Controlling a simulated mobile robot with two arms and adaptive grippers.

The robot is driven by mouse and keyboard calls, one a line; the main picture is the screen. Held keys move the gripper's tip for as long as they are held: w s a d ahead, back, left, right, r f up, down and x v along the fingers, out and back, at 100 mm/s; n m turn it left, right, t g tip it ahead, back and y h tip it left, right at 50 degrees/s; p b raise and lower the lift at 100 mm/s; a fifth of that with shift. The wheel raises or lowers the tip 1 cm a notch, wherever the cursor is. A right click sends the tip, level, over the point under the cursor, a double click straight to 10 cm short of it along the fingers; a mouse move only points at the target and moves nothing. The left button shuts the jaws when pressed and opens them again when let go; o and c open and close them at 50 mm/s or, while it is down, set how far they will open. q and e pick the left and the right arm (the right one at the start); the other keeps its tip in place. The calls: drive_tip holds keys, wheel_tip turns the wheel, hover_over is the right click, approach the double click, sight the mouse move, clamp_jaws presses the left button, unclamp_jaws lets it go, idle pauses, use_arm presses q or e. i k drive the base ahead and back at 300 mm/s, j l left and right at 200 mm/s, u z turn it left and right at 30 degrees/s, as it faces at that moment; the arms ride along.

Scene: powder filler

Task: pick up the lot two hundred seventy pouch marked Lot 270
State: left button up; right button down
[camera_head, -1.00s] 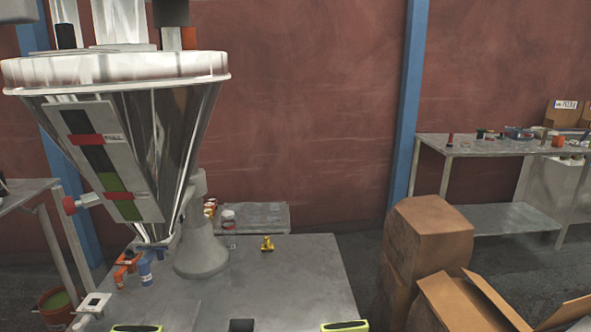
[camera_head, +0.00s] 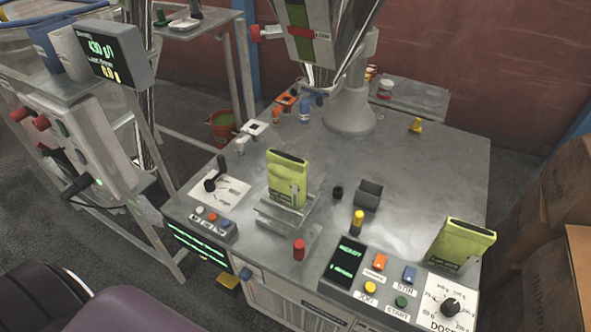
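Two yellow-green pouches with dark tops stand upright on the grey machine table (camera_head: 420,165). One pouch (camera_head: 286,180) stands on a small metal stand (camera_head: 284,213) left of the table's middle. The other pouch (camera_head: 459,248) stands near the front right, behind a white dial panel. Small dark print shows low on both pouches, but I cannot read a lot number on either. Neither of my grippers is in view.
A display and button panel (camera_head: 345,262) lies between the pouches at the front. A red knob (camera_head: 299,250), a yellow-topped post (camera_head: 358,222) and a dark grey box (camera_head: 369,194) stand nearby. The steel hopper (camera_head: 345,40) rises behind. Cardboard boxes (camera_head: 555,220) stand at the right.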

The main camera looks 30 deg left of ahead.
sight(287, 172)
drive_tip(key=u, duration=0.85)
